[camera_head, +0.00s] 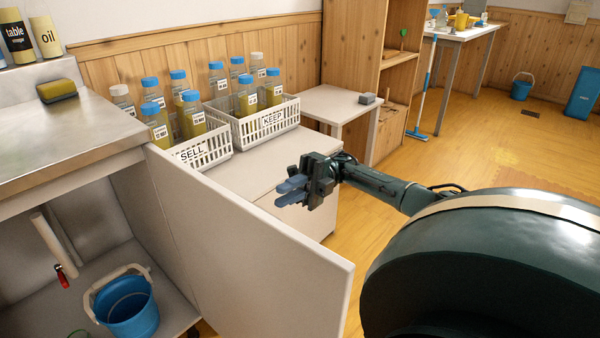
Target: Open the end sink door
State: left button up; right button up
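The end sink door (240,245) is a pale panel standing wide open, swung out from the right end of the sink cabinet. The cabinet's inside (145,200) shows to its left. My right gripper (287,192) is past the door's top edge in the picture, on its outer side, with a visible gap to the edge. Its two bluish fingers point left and lie close together with nothing seen between them; whether they are fully shut is unclear. My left gripper is not in view.
A blue bucket (128,308) and a pipe stand inside the cabinet. Open floor (460,150) lies to the right.

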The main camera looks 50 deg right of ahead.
jog(key=d, duration=0.1)
jog(key=d+b, duration=0.1)
jog(key=d, duration=0.1)
jog(key=d+b, duration=0.1)
jog(key=shift+w+d+f, duration=0.1)
jog(key=shift+d+f, duration=0.15)
jog(key=shift+f, duration=0.15)
dwell(0.5)
